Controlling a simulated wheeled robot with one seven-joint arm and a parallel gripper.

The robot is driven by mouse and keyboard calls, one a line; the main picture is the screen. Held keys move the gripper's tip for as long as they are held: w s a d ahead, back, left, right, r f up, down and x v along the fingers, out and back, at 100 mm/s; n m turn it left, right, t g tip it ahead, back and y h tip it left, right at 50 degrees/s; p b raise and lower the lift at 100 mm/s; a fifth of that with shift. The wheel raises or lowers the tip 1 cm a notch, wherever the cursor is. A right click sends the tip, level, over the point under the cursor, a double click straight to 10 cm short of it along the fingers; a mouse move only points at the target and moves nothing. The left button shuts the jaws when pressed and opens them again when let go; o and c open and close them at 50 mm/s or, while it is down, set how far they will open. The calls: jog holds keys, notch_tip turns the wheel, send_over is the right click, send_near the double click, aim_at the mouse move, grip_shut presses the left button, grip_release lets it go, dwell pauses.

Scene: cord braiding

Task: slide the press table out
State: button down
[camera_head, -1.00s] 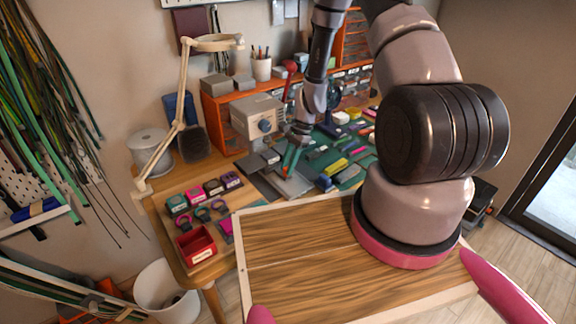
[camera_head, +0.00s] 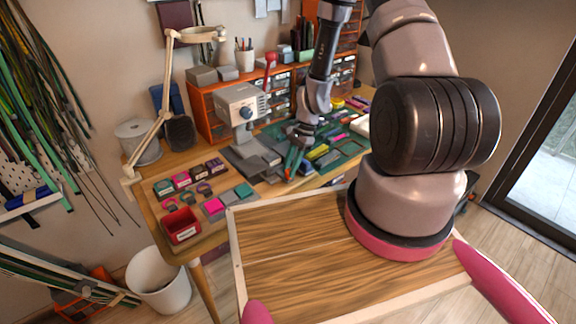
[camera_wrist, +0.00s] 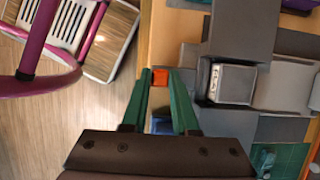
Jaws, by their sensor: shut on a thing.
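The grey press (camera_head: 240,104) stands on the wooden workbench, with a red-knobbed lever (camera_head: 268,62) on its right side. Its flat grey table (camera_head: 252,166) lies low at its front, near my gripper. My gripper (camera_head: 290,172) reaches down from above at the bench's front part. In the wrist view, the green fingers of my gripper (camera_wrist: 160,74) close in on a small orange piece (camera_wrist: 160,78), which looks like the press table's handle. How the handle joins the table is unclear.
A red tray (camera_head: 181,226) and small coloured boxes (camera_head: 182,181) sit left of the press. A green mat (camera_head: 345,147) with several coloured pieces lies right. A lamp (camera_head: 165,85) stands behind left. A white bin (camera_head: 157,281) stands on the floor.

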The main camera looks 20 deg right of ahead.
jog(key=shift+s, duration=0.1)
jog(key=c, duration=0.7)
grip_release()
jog(key=shift+d+r, duration=0.1)
jog(key=shift+r, duration=0.1)
jog(key=v, duration=1)
jog(key=shift+r, duration=0.2)
